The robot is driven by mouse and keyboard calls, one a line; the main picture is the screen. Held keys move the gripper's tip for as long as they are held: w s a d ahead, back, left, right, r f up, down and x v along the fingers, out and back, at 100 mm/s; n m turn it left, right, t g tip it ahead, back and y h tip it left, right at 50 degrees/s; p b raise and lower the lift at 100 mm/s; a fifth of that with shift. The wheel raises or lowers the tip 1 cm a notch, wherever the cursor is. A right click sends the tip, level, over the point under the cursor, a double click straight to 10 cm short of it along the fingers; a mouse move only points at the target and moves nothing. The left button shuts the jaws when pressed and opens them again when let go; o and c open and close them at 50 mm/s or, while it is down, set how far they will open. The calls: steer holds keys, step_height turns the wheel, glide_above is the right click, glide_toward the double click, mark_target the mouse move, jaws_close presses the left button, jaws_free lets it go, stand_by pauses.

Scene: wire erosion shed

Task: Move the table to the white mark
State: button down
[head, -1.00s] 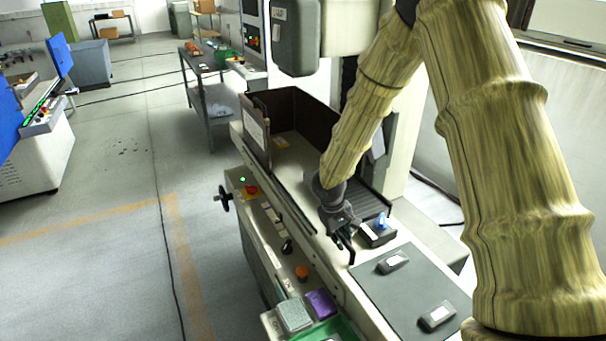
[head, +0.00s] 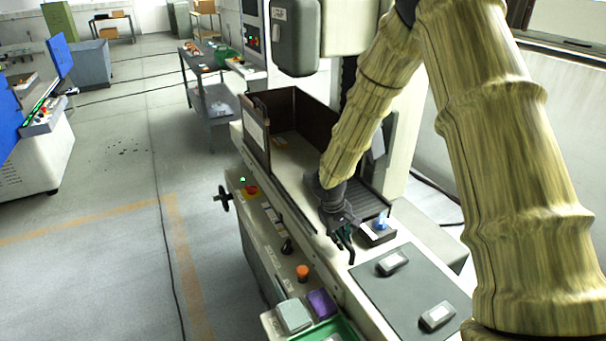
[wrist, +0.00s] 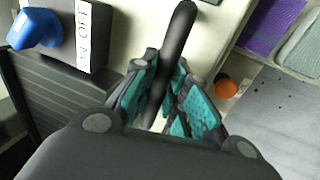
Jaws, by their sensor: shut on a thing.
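My gripper (head: 343,238) is over the machine's front bed, with its teal-padded fingers closed around a black rod-like lever (wrist: 178,40). In the wrist view the lever passes between the fingers (wrist: 165,105) and sticks out beyond them; its lower end is hidden. The machine table cannot be told for sure: a dark, open-topped tank (head: 283,120) and a dark ribbed surface (wrist: 60,90) are beside my gripper. I cannot make out a white mark. A black box with a blue knob (head: 381,222) and a white label (wrist: 85,35) is right of my gripper.
An orange button (head: 302,272), a purple block (head: 321,302) and a grey block (head: 294,315) are at the machine's front. A handwheel (head: 224,198) juts out left.

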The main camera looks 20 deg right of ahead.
steer(key=shift+w+r, duration=0.1)
steer(key=shift+w, duration=0.15)
steer(key=shift+w+a+p, duration=0.1)
steer(key=shift+w+p, duration=0.2)
steer(key=shift+w, duration=0.85)
steer(key=shift+w+a, duration=0.1)
steer(key=shift+w, duration=0.45)
steer(key=shift+s, duration=0.3)
steer(key=shift+w, duration=0.2)
stand_by(0.4)
steer(key=shift+c, duration=2.2)
jaws_free()
steer(key=shift+p, duration=0.35)
